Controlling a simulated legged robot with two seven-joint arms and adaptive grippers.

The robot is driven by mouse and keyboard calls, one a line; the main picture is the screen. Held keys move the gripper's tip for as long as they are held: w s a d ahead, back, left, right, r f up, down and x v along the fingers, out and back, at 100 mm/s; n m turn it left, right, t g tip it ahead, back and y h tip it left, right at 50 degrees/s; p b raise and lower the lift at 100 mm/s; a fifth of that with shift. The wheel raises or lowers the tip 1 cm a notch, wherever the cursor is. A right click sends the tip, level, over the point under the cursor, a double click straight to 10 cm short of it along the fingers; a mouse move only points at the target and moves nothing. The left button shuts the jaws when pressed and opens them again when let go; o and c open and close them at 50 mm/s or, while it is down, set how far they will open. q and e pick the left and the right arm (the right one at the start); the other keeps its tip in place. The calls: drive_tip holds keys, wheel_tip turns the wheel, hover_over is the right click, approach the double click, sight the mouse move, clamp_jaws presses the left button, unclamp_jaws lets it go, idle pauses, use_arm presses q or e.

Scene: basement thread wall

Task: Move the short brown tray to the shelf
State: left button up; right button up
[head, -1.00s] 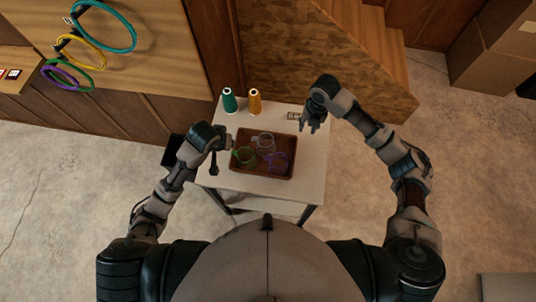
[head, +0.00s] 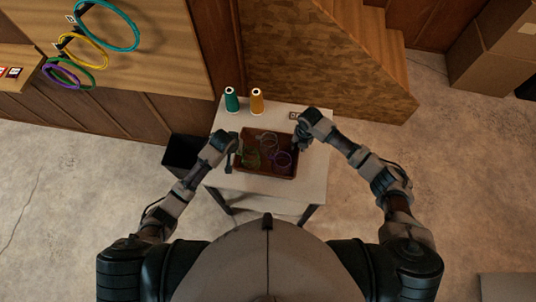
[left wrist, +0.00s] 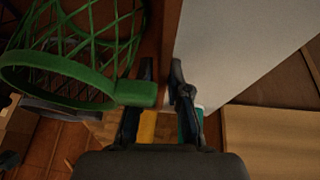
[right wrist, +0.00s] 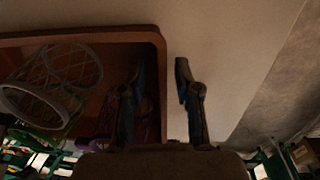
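The short brown tray (head: 262,173) sits on the small white table, holding green, grey and purple thread-like rings. My left gripper (head: 231,160) is at its left edge. In the left wrist view, its two fingers (left wrist: 160,95) stand apart on either side of the tray's wall (left wrist: 170,35). My right gripper (head: 297,143) is at the tray's right edge. In the right wrist view, its fingers (right wrist: 160,90) stand apart around the tray's rim (right wrist: 100,37). Neither gripper visibly pinches the wall.
A green spool (head: 231,99) and an orange spool (head: 257,101) stand behind the tray on the table (head: 312,180). A black bin (head: 181,155) is left of the table. Cardboard boxes are at upper right.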

use_arm(q)
drive_tip(key=shift+w+a+f, duration=0.15)
drive_tip(key=shift+a+f, duration=0.05)
drive_tip(key=shift+a, duration=0.45)
use_arm(e)
drive_tip(key=shift+w+a, duration=0.1)
drive_tip(key=shift+a, duration=0.55)
use_arm(q)
drive_tip(key=shift+d, duration=0.1)
clamp_jaws()
use_arm(e)
drive_tip(key=shift+d, duration=0.1)
drive_tip(key=c, duration=0.5)
use_arm(q)
drive_tip(key=shift+d, duration=0.15)
use_arm(e)
drive_tip(key=shift+d, duration=0.15)
clamp_jaws()
use_arm(q)
drive_tip(key=shift+d+r, duration=0.1)
drive_tip(key=shift+d, duration=0.25)
use_arm(e)
drive_tip(key=shift+d+f, duration=0.1)
drive_tip(key=shift+d, duration=0.25)
